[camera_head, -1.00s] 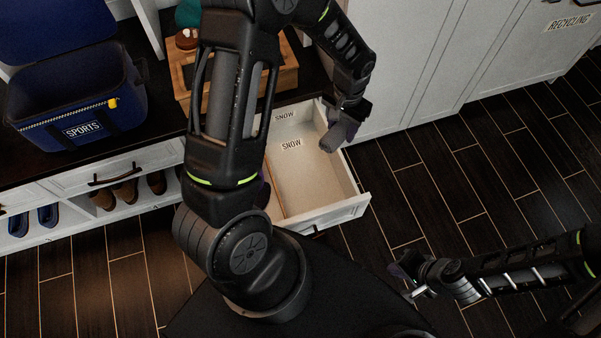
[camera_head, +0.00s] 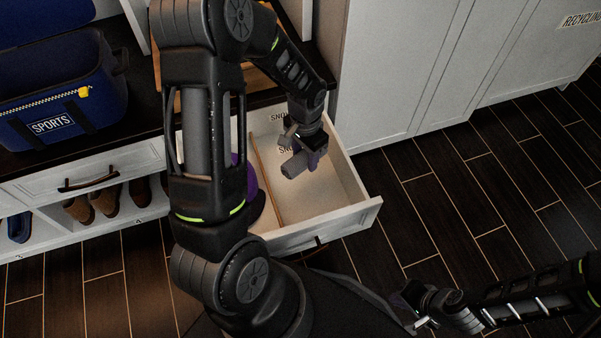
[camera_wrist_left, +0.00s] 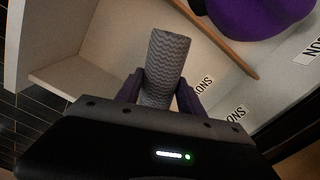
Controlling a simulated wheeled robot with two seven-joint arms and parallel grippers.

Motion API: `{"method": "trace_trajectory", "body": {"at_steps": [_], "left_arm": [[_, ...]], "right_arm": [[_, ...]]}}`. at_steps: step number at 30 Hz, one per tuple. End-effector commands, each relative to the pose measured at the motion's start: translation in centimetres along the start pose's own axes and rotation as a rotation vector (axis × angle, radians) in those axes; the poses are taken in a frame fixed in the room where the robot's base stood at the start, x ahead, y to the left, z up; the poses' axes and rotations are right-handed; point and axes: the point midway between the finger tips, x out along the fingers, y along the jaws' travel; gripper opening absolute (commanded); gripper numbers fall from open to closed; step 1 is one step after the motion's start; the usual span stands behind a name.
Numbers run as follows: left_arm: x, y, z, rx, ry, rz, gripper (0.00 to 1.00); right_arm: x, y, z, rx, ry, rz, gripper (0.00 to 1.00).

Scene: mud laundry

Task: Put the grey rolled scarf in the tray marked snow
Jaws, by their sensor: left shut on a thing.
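The grey rolled scarf (camera_head: 295,165) is held in my left gripper (camera_head: 306,154), over the right compartment of the open white drawer. In the left wrist view the scarf (camera_wrist_left: 165,70) has a zigzag knit and stands between the two purple fingers (camera_wrist_left: 158,92). The tray marked snow (camera_head: 311,202) is the drawer's right compartment. Its SNOW labels are partly covered by the gripper in the head view. I cannot tell whether the scarf touches the tray floor. My right gripper (camera_head: 412,307) is low at the right, over the floor, and its jaws are too small to read.
A wooden divider (camera_head: 266,180) splits the drawer. A purple item (camera_head: 250,182) lies in the left compartment, partly behind my arm. A blue SPORTS bin (camera_head: 60,95) stands on the bench at left. Shoes (camera_head: 105,199) sit below. White cabinets (camera_head: 400,80) stand at right.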

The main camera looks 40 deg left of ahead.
Motion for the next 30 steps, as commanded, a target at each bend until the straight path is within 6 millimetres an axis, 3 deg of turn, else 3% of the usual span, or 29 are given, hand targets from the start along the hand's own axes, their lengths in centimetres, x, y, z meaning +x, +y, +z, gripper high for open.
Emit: {"method": "trace_trajectory", "body": {"at_steps": [9, 22, 30], "left_arm": [[5.4, 0.0, 0.1, 0.000, -0.003, 0.001, 0.01], [6.3, 0.0, 0.0, -0.001, -0.001, 0.000, 0.01], [9.7, 0.0, 0.1, 0.000, -0.003, 0.000, 0.01]], "right_arm": [[1.7, 1.0, -0.5, 0.007, 0.011, 0.006, 0.00], [1.8, 1.1, -0.6, 0.008, 0.014, 0.007, 0.00], [2.9, 1.8, -0.9, 0.013, 0.021, 0.010, 0.00]]}}
